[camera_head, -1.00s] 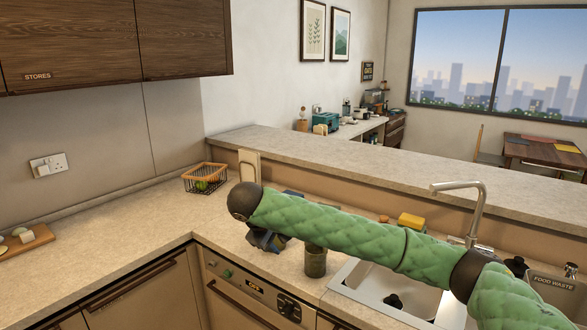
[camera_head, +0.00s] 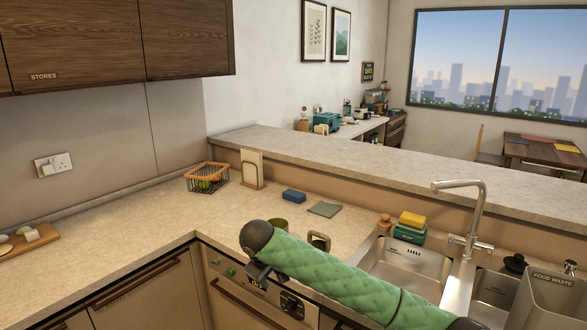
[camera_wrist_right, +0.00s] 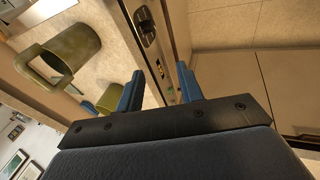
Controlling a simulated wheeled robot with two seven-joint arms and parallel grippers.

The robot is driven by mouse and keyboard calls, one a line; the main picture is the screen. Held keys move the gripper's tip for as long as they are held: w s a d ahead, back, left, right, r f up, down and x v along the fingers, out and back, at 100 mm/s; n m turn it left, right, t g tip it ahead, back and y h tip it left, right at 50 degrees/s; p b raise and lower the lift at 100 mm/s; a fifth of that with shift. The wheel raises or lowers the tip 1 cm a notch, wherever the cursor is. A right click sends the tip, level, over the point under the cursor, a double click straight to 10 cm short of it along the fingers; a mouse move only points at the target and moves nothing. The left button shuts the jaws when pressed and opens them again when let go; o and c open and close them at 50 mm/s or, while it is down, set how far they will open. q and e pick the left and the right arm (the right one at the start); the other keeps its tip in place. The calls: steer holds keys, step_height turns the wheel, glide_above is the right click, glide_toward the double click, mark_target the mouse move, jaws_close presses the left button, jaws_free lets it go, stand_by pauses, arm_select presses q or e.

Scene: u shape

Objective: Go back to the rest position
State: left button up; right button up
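My right arm (camera_head: 340,285) comes in from the lower right in the head view. Its gripper (camera_head: 262,275) hangs low at the counter's front edge by the oven panel, mostly hidden behind the wrist. In the right wrist view, the two blue fingers (camera_wrist_right: 160,88) stand apart with nothing between them. A green mug (camera_wrist_right: 75,55) is beside the gripper there, and a second olive cup (camera_wrist_right: 118,98) shows partly behind a finger. My left gripper is in neither view.
The oven panel (camera_head: 235,275) is close below the right gripper. The sink (camera_head: 405,265), tap (camera_head: 473,215) and food waste bin (camera_head: 548,300) are to the right. A wire basket (camera_head: 207,178), blue sponge (camera_head: 293,196) and green cloth (camera_head: 324,209) lie farther back. The left counter is mostly clear.

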steer(key=s+d+f+m+g+y, duration=0.1)
steer(key=s+f+m+y, duration=0.2)
steer(key=f, duration=1.8)
steer(key=s+d+f+m, duration=0.1)
steer(key=s+d+f, duration=0.1)
steer(key=s+f, duration=0.35)
steer(key=s+d+f, duration=0.2)
steer(key=d+f, duration=0.1)
steer(key=f, duration=0.5)
steer(key=s+d+f+m, duration=0.1)
steer(key=s+d+f, duration=0.1)
steer(key=s+f, duration=0.35)
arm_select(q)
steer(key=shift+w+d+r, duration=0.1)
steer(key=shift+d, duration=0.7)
arm_select(e)
steer(key=s+d+f+m, duration=0.1)
steer(key=s+d+f, duration=0.5)
steer(key=s+f, duration=0.3)
steer(key=s+d+f+m+g+h, duration=0.1)
steer(key=s+d+f, duration=0.5)
steer(key=s, duration=0.8)
steer(key=s+d+f+m, duration=0.1)
steer(key=s+d+f, duration=0.4)
steer(key=s+f, duration=0.6)
steer(key=shift+s+d+f+g, duration=0.3)
steer(key=shift+s+d+f, duration=0.1)
steer(key=shift+s, duration=0.1)
